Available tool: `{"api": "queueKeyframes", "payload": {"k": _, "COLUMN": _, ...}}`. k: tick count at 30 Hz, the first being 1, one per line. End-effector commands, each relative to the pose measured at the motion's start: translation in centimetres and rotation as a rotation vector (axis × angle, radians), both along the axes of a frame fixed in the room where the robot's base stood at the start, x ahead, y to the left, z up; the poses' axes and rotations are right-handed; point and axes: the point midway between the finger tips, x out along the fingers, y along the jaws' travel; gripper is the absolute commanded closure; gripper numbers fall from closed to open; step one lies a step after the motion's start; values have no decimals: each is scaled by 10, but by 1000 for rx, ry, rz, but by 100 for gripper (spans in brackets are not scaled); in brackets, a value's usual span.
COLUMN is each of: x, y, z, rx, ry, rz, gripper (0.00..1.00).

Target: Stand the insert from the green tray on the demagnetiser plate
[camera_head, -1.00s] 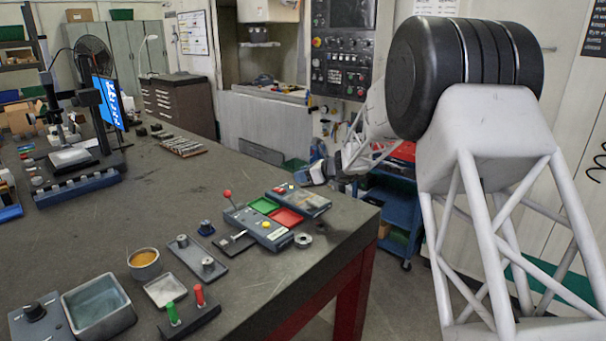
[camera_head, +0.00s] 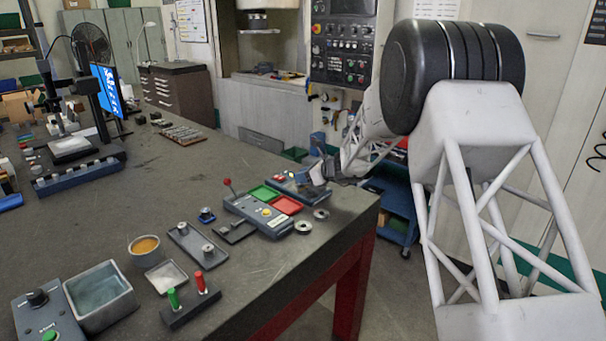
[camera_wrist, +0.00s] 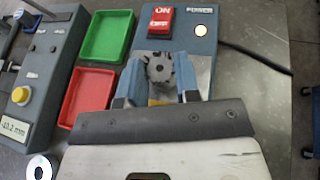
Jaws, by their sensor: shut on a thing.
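My gripper (camera_wrist: 160,82) has its blue fingers shut on the insert (camera_wrist: 160,68), a small grey round part with a notched outline and a central hole. Its end face is towards the wrist camera. It is over the silver demagnetiser plate (camera_wrist: 203,72); I cannot tell whether it touches. The green tray (camera_wrist: 107,37) is empty, to the left of the demagnetiser. In the head view my gripper (camera_head: 319,174) is at the demagnetiser (camera_head: 291,184), beyond the green tray (camera_head: 264,193); the insert cannot be made out there.
An empty red tray (camera_wrist: 88,98) adjoins the green one. A gauge box (camera_wrist: 33,75) with a yellow button stands left. A red ON switch (camera_wrist: 161,20) rises on the demagnetiser close to the fingers. Ring-like parts (camera_head: 303,227) lie near the table's edge.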

Motion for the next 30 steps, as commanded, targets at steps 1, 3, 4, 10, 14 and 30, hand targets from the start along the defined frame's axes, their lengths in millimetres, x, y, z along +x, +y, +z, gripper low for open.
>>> {"api": "queueKeyframes", "payload": {"k": 1, "x": 0, "y": 0, "z": 0, "rx": 0, "ry": 0, "rz": 0, "gripper": 98}}
{"api": "queueKeyframes", "payload": {"k": 3, "x": 0, "y": 0, "z": -1, "rx": 0, "ry": 0, "rz": 0, "gripper": 98}}
{"api": "queueKeyframes", "payload": {"k": 4, "x": 0, "y": 0, "z": -1, "rx": 0, "ry": 0, "rz": 0, "gripper": 98}}
{"api": "queueKeyframes", "payload": {"k": 10, "x": 0, "y": 0, "z": -1, "rx": 1, "ry": -1, "rz": 0, "gripper": 98}}
{"api": "queueKeyframes", "payload": {"k": 14, "x": 0, "y": 0, "z": -1, "rx": 0, "ry": 0, "rz": 0, "gripper": 51}}
{"api": "queueKeyframes", "payload": {"k": 30, "x": -3, "y": -6, "z": 2, "rx": 0, "ry": 0, "rz": -1, "gripper": 40}}
